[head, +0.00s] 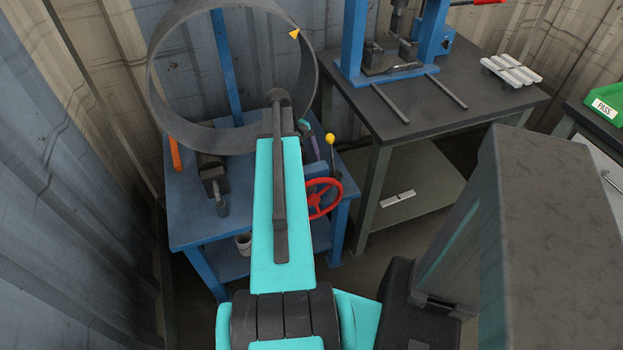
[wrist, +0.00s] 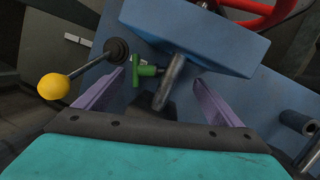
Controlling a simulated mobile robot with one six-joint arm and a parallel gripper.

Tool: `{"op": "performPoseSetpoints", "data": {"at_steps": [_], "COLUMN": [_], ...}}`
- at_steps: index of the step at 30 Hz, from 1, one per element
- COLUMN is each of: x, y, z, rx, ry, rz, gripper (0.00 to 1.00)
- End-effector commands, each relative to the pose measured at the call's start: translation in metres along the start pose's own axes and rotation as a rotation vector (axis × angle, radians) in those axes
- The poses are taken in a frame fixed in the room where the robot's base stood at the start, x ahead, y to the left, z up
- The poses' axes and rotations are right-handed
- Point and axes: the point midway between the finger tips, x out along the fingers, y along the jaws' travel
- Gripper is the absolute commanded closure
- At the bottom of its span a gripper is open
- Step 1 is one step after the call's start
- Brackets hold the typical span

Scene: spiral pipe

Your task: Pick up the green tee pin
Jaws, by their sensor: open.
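The green tee pin (wrist: 147,71) shows in the wrist view, set at a blue machine part beside a grey metal rod. My gripper (wrist: 161,77) is open, with its two purple fingers spread on either side of the pin and the rod. The pin is nearer the left finger, and nothing is held. I cannot tell how far beyond the fingertips the pin lies.
The blue bench (head: 195,236) carries a large grey ring (head: 156,95), a red handwheel (head: 340,196) and a yellow-knobbed lever (head: 330,139). The yellow knob (wrist: 53,86) is left of my fingers in the wrist view. A dark table (head: 440,115) with a blue press stands right.

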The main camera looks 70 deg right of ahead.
Motion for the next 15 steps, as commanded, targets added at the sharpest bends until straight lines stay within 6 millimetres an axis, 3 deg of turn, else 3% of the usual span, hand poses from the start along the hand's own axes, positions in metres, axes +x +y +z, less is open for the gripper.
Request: {"op": "performPoseSetpoints", "data": {"at_steps": [15], "x": [0.011], "y": [0.001], "z": [-0.001], "rx": [-0.001], "ry": [0.000], "rz": [0.000], "gripper": [0.11]}}
